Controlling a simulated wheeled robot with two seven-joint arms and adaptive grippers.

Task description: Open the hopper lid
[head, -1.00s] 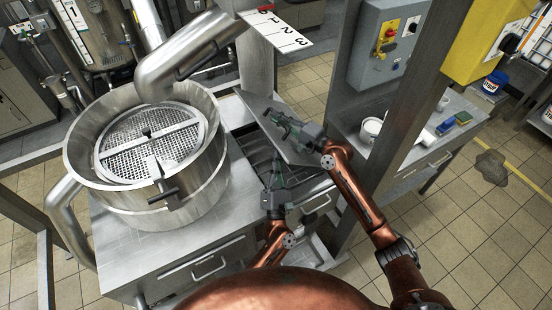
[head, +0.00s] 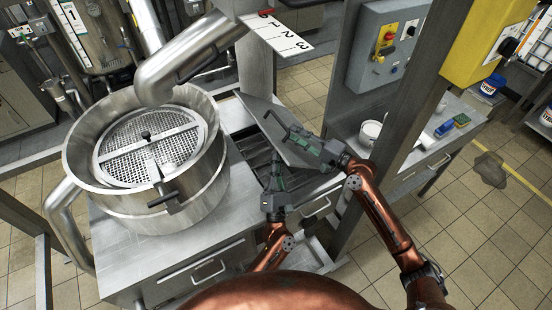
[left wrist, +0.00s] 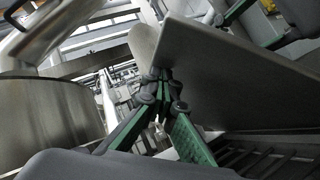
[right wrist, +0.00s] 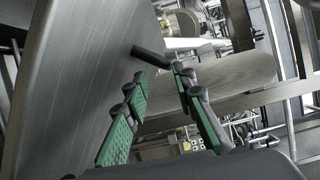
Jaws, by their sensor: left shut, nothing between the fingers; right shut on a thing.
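The hopper lid (head: 257,106) is a flat grey metal plate, tilted up above the dark slatted hopper opening (head: 252,158). The lid fills the left of the right wrist view (right wrist: 75,90) and also shows in the left wrist view (left wrist: 225,85). My right gripper (head: 297,143) is shut on the lid's dark bar handle (head: 274,122); the handle's end shows by the fingertips in the right wrist view (right wrist: 150,57). My left gripper (head: 276,166) is shut and empty over the opening, beside the lid's underside. I cannot tell whether it touches the lid.
A round steel mixer bowl (head: 205,195) with a perforated cover stands left of the hopper, under a thick pipe (head: 190,60). A grey post (head: 405,110) rises close to my right arm. A side bench behind it holds a white tub (head: 370,132).

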